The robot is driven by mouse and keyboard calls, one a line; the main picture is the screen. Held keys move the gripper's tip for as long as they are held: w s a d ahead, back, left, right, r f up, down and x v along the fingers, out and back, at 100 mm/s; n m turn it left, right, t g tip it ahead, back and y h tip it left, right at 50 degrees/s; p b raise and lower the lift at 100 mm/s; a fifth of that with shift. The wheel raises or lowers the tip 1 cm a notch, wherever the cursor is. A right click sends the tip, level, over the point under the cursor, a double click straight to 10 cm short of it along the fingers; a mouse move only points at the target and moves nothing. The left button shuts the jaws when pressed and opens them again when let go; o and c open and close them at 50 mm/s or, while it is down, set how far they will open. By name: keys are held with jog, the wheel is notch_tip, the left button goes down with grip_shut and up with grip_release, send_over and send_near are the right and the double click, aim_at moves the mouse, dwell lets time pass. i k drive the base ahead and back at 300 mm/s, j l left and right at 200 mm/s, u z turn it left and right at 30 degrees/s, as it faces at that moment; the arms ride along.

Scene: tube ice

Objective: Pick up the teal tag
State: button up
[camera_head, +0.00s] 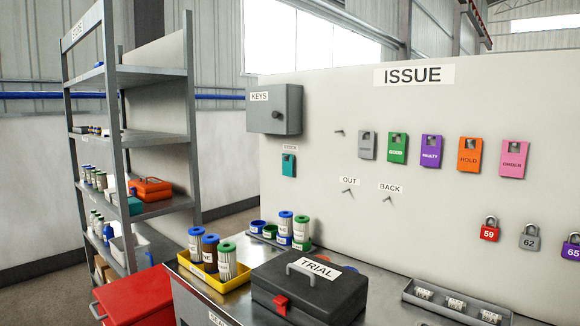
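The teal tag (289,165) hangs flat on the pale ISSUE board, left of its middle. A small white label sits just above it, too small to read surely. The grey KEYS box (275,109) is mounted above the tag. To the right hang other tags: grey (367,146), green (397,148), purple (431,151), orange (470,155) and pink (512,158). My gripper is not in view.
The bench below the board holds a yellow tray (233,283) of capped tubes, a black TRIAL case (309,290) and a grey tray (455,306). Padlocks hang at right. A shelving rack (152,137) and red box (136,298) stand left. Bare hooks (347,191) project from the board.

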aim_at(288, 167)
jog(key=i+j+z, duration=0.1)
jog(key=j, duration=0.3)
jog(key=i+j+z, duration=0.15)
jog(key=i+j, duration=0.15)
jog(key=i+j+z, duration=0.1)
jog(key=j, duration=0.45)
jog(key=i+j+z, duration=0.1)
jog(key=j, duration=0.3)
jog(key=i+j+z, duration=0.15)
jog(key=j, duration=0.35)
jog(key=i+j+z, duration=0.1)
jog(key=j, duration=0.35)
jog(key=i+j+z, duration=0.1)
jog(key=j, duration=0.35)
jog(key=i+j+z, duration=0.2)
jog(key=i+j, duration=0.25)
jog(key=j, duration=0.15)
jog(key=i+l, duration=0.1)
jog(key=i, duration=0.25)
jog(key=i+l, duration=0.1)
jog(key=i, duration=0.25)
